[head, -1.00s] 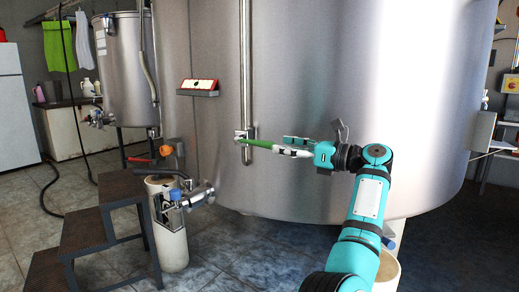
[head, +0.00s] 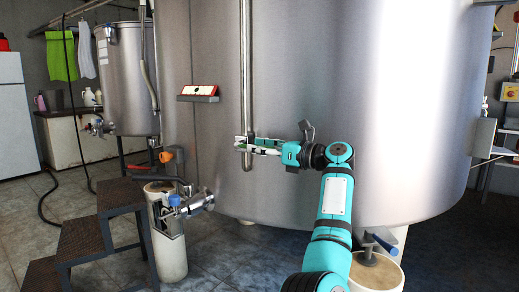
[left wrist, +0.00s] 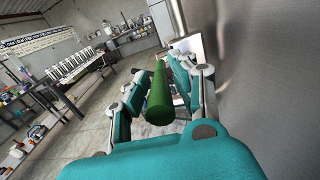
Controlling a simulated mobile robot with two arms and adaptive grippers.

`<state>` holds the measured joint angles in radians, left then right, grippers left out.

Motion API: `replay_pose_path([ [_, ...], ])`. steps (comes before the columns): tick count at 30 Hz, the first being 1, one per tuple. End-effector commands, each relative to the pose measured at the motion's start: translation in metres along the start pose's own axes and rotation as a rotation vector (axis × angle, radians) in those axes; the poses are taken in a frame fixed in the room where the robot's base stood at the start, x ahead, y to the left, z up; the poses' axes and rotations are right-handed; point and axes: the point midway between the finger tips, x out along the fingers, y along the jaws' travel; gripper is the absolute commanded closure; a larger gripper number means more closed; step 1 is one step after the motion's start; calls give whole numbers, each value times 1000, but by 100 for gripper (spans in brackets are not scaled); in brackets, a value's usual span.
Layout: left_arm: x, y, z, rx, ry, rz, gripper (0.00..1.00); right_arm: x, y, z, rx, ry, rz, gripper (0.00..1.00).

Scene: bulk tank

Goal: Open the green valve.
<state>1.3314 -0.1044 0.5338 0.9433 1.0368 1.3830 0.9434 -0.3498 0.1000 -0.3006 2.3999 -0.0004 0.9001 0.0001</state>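The green valve handle (left wrist: 158,97) is a long green bar in the left wrist view. It runs lengthwise between the two fingers of my left gripper (head: 241,146). In the left wrist view a gap shows beside the handle on its left, and the right finger is close to it, so the gripper looks open around it. In the head view the fingers lie across the thin vertical pipe (head: 246,80) on the big tank's front and mostly hide the handle. My right gripper is not in view.
The big steel tank (head: 330,100) fills the space close behind my left gripper. A red-and-white panel (head: 199,91) juts from it. Dark steps (head: 80,240) stand at left, beside a lower outlet with a blue part (head: 175,200). A blue handle (head: 380,243) is at lower right.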

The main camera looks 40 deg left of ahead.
Motion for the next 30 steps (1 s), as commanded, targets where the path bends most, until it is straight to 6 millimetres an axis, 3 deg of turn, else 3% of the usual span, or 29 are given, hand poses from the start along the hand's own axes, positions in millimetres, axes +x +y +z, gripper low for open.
replay_pose_path([
  [6, 0, 0, 0, 0, 0, 0, 100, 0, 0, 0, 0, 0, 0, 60],
  [20, -1, 0, 1, -1, 7, -1, 100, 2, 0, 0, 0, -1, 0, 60],
  [30, 0, 0, 9, -11, 76, -6, 100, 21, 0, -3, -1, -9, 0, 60],
])
